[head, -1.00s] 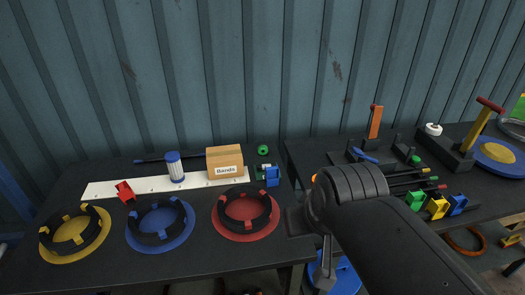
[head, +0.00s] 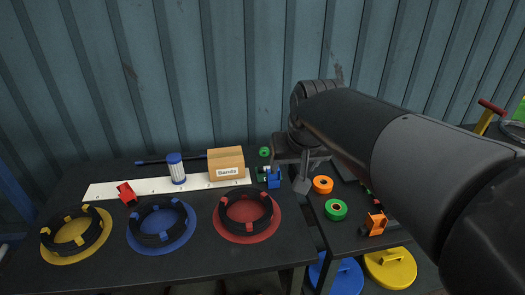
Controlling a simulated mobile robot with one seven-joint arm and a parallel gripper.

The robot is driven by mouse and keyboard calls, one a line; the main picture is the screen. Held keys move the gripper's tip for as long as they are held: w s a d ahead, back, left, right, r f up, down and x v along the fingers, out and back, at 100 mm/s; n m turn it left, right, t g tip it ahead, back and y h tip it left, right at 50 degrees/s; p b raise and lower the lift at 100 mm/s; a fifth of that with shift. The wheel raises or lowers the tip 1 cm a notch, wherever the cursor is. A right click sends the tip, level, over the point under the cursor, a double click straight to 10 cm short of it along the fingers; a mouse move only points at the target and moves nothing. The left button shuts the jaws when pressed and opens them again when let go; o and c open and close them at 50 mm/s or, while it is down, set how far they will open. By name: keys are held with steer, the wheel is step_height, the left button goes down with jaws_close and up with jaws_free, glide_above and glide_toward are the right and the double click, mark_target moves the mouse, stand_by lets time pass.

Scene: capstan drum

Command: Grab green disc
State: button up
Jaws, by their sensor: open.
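A green disc (head: 336,209) with a hole in its middle lies flat near the left edge of the right table. A smaller green round piece (head: 264,152) stands at the back of the left table, just right of the cardboard box; I cannot tell which of the two the task means. My gripper (head: 291,179) is open and empty, hanging over the gap between the tables. It is right of the small green piece and up and left of the green disc. Its fingers are partly hidden, and my arm covers much of the right table.
An orange ring (head: 323,185) and an orange clamp (head: 375,224) lie near the green disc. A blue clamp (head: 273,179) stands close left of my gripper. The cardboard box (head: 226,164) and red (head: 271,232), blue (head: 186,234) and yellow (head: 68,258) discs are on the left table.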

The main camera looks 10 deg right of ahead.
steer(key=w, duration=1.3)
steer(key=m+g, duration=0.1)
glide_above(264, 149)
steer(key=s, duration=0.4)
step_height(264, 149, down, 17)
steer(key=shift+h, duration=0.3)
steer(key=x, duration=0.5)
steer(key=shift+w+a+f, duration=0.1)
steer(key=shift+w+f, duration=0.1)
steer(key=shift+w, duration=0.15)
steer(key=x, duration=0.5)
steer(key=shift+a+f, duration=0.1)
steer(key=shift+f, duration=0.05)
steer(key=c, duration=1.2)
